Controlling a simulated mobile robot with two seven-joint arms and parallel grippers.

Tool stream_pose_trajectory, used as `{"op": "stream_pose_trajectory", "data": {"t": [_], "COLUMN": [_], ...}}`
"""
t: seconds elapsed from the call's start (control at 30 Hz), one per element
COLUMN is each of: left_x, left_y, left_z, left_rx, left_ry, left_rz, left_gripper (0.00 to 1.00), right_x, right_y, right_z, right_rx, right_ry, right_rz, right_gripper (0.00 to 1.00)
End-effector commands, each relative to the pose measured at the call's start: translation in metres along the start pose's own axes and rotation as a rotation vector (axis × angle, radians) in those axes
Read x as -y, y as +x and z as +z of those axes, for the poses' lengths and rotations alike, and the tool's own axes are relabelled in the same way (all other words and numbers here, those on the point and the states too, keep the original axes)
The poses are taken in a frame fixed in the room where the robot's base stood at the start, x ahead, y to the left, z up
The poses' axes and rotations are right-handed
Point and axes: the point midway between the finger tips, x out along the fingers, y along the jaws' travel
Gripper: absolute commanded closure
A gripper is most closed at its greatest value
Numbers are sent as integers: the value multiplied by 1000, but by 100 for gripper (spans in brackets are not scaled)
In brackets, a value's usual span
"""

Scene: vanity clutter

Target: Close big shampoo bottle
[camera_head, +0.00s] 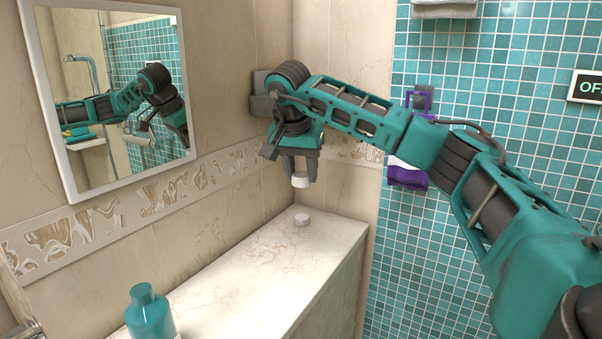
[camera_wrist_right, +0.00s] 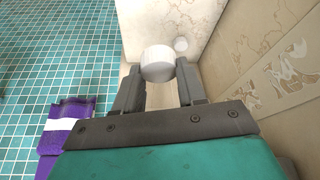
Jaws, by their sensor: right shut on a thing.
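A teal shampoo bottle (camera_head: 150,312) stands upright at the near left end of the marble counter, with no cap on its neck. My right gripper (camera_head: 299,172) is above the far end of the counter, pointing down, shut on a white cap (camera_head: 301,181). The held cap also shows between the fingers in the right wrist view (camera_wrist_right: 157,64). My left gripper is not in view.
The marble counter (camera_head: 255,270) is clear between the bottle and the small white cap. A framed mirror (camera_head: 110,95) hangs on the left wall. A purple towel (camera_head: 407,178) hangs on the teal tiled wall. A metal fixture (camera_head: 25,331) shows at the lower left edge.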

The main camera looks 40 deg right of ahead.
Motion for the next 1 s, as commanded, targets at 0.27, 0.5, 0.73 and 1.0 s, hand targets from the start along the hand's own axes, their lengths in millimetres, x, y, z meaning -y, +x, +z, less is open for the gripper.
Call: {"op": "stream_pose_trajectory", "data": {"t": [0.27, 0.5, 0.73, 1.0], "left_x": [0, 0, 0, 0], "left_y": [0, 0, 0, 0], "left_z": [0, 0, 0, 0], "left_rx": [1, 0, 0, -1], "left_ry": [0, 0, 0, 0], "left_rz": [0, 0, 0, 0], "left_gripper": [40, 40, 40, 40], "right_x": [4, 36, 51, 42], "right_y": [4, 32, 51, 48], "right_z": [8, 88, 211, 299], "right_rx": [0, 5, 8, 3], "right_ry": [-28, -301, -665, -913], "right_rz": [-10, -117, -273, -380], "right_gripper": [88, 88, 88, 88]}}
